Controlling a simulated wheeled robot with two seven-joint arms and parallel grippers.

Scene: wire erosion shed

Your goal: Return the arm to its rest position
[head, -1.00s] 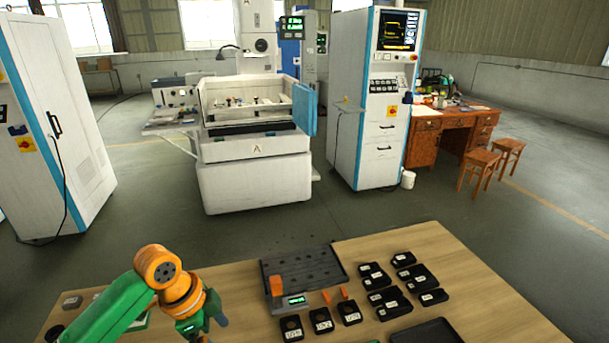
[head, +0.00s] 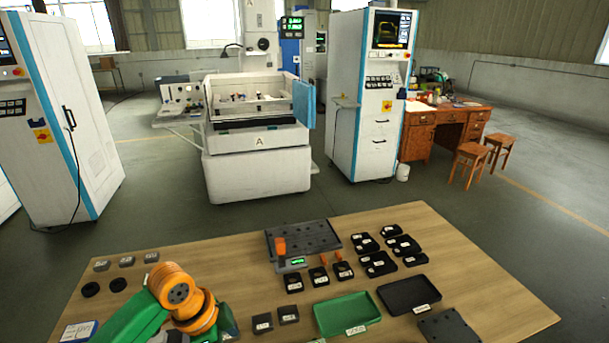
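My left arm (head: 180,295), green with orange joints, reaches in from the bottom left over the table's front left. Only a dark green part of the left gripper (head: 228,323) shows beside the orange wrist, at the bottom edge. Its fingers are hidden or cut off, so I cannot tell whether it is open or shut. I see nothing held there. My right arm and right gripper are not in view.
The wooden table (head: 225,260) holds a dark perforated plate (head: 312,238), several black labelled trays, a green tray (head: 346,315), a black tray (head: 408,294), and small grey blocks and black rings (head: 118,285) at left. Bare wood lies left of the perforated plate.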

